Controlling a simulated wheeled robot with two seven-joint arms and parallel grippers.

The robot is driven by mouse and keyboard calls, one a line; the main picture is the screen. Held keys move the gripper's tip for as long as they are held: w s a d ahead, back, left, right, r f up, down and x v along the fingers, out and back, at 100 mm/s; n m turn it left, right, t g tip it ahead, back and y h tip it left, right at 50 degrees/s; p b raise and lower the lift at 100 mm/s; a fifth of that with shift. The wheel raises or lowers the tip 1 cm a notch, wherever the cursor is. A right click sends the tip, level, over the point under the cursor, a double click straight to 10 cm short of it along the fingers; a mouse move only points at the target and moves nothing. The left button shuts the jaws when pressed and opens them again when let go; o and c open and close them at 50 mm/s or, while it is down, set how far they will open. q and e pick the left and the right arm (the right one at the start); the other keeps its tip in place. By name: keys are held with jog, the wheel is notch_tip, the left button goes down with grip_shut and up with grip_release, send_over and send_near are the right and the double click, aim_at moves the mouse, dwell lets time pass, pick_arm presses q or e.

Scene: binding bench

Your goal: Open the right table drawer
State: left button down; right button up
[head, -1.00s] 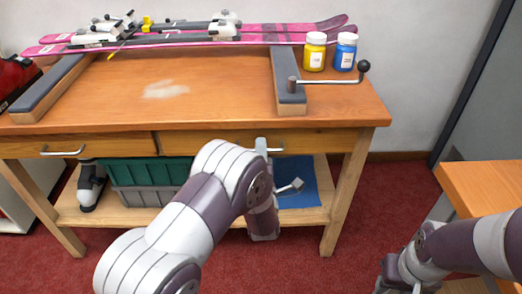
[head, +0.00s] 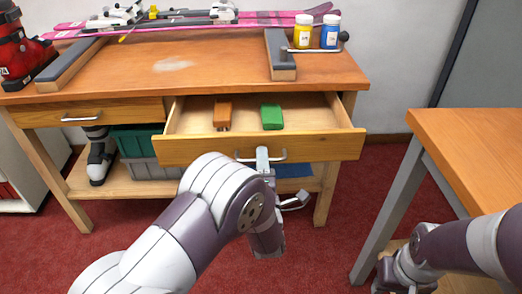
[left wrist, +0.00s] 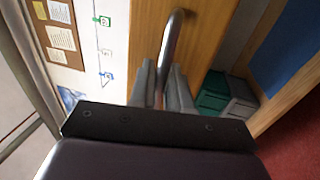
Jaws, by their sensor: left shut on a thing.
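The right table drawer (head: 310,146) is pulled out from the wooden bench in the head view, and its inside shows. A metal bar handle (head: 281,155) is on its front. My left gripper (head: 262,155) is at the handle. In the left wrist view its two fingers (left wrist: 163,85) are shut around the handle (left wrist: 173,38). An orange block-like item (head: 222,112) and a green one (head: 271,117) lie in the drawer. My right arm is at the lower right; its gripper (head: 392,280) is partly cut off by the frame's bottom edge, and its fingers are unclear.
The left drawer (head: 85,114) is shut. On the bench top (head: 215,75) are pink skis (head: 270,15), a yellow jar (head: 303,32) and a blue jar (head: 330,32). A second table (head: 470,140) stands at the right. Crates (head: 150,172) and a boot (head: 100,160) are on the lower shelf.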

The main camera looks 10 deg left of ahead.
pick_arm(q)
jog(key=shift+r+v, duration=0.2)
jog(key=shift+v, duration=0.75)
jog(key=shift+r+v, duration=0.15)
jog(key=shift+v, duration=0.75)
jog(key=shift+r+v, duration=0.2)
jog(key=shift+v, duration=0.75)
jog(key=shift+s, duration=0.1)
jog(key=c, duration=1.3)
grip_release()
jog(key=shift+c, duration=0.2)
jog(key=b+v, duration=0.2)
jog(key=v, duration=1)
jog(key=shift+s, duration=0.35)
jog(key=shift+d+f, duration=0.1)
jog(key=shift+f, duration=0.05)
